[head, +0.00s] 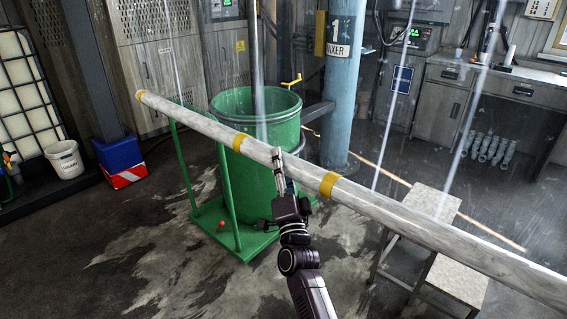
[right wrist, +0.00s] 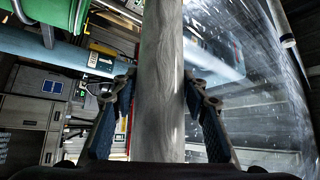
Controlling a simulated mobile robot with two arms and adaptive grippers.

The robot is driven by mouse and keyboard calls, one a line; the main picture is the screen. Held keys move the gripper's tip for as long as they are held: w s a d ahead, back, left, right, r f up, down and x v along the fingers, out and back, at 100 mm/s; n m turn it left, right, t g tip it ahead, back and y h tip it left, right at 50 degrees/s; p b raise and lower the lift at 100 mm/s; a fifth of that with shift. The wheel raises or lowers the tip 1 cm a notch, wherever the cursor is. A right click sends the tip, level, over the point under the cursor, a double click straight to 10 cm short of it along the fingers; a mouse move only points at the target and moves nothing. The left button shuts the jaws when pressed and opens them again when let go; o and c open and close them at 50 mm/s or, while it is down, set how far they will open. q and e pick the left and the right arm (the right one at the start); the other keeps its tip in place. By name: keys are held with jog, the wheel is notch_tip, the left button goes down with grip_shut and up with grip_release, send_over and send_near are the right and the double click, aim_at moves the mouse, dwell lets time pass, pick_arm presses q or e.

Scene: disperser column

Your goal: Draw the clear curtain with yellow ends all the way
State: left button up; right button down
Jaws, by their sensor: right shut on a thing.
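A long pale grey bar (head: 415,226) with yellow bands runs diagonally across the head view, from upper left to lower right. A clear, streaky curtain sheet (head: 462,135) shows above and behind the bar. My right gripper (head: 279,160) is shut on the bar between the two middle bands. In the right wrist view the bar (right wrist: 162,85) passes between its two fingers (right wrist: 162,95), and the speckled clear sheet (right wrist: 240,75) is on the right. My left gripper is not in view.
A green drum (head: 230,108) on a green wheeled frame stands behind the bar. A blue column (head: 340,90) marked 1 MIXER rises behind it. Pale steps (head: 425,198) stand under the bar at right. The wet floor at front left is clear.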

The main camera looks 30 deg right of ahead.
jog(key=c, duration=1.1)
grip_release()
jog(key=shift+c, duration=0.2)
jog(key=v, duration=1.2)
